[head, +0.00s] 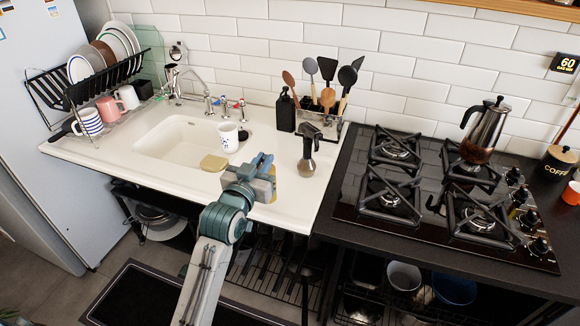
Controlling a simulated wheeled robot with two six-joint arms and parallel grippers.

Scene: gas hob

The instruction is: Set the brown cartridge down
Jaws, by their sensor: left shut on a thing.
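My left gripper (265,165) is over the front of the white sink counter (290,206), right of the basin. It is shut on a tan-brown thing (273,173), which I take to be the brown cartridge. Only a small part of it shows, beside and behind the jaws; the rest is hidden by the gripper. I cannot tell whether it touches the counter. My right gripper is not in view.
A dark-topped jar-like item (308,158) stands close right of my gripper. The hob (420,175) with a moka pot (484,132) is further right. Bare counter lies at the front.

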